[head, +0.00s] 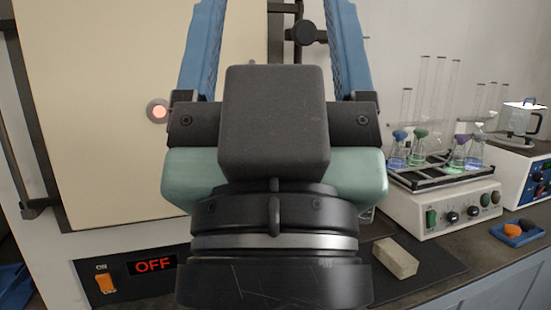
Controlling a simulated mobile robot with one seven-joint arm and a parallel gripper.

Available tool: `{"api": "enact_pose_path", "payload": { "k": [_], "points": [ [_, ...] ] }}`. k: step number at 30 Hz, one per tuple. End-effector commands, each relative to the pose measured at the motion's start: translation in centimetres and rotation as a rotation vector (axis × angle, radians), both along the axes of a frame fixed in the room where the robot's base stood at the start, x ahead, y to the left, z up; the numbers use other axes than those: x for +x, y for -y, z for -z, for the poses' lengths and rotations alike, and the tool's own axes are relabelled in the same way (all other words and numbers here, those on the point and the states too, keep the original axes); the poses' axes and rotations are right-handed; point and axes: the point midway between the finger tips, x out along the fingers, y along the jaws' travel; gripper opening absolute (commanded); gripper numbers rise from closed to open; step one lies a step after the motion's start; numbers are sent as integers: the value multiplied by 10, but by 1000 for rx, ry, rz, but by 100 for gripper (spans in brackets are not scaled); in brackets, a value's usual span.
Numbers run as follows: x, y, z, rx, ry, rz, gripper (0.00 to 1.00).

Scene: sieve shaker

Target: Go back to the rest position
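My gripper (274,12) fills the middle of the head view, pointing up and away. Its two blue fingers stand wide apart at the left and right, and I see nothing held between them. The fingertips are cut off by the top edge. The gripper is in front of a large beige-panelled machine (110,110); the picture does not show whether they touch.
At right, a white shaker (400,213) carries a rack of flasks with coloured stoppers. A pale block (396,257) lies on a dark mat (440,268). A blue tray (512,235) sits near the bench's front edge.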

Motion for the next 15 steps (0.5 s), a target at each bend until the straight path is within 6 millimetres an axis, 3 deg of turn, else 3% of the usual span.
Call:
{"api": "enact_pose_path", "payload": {
  "k": [1,5,15],
  "points": [
    [0,0,-24,0,0,0,76],
    [0,0,-55,1,-2,-1,76],
    [1,0,-157,0,-4,-3,76]
  ]
}}
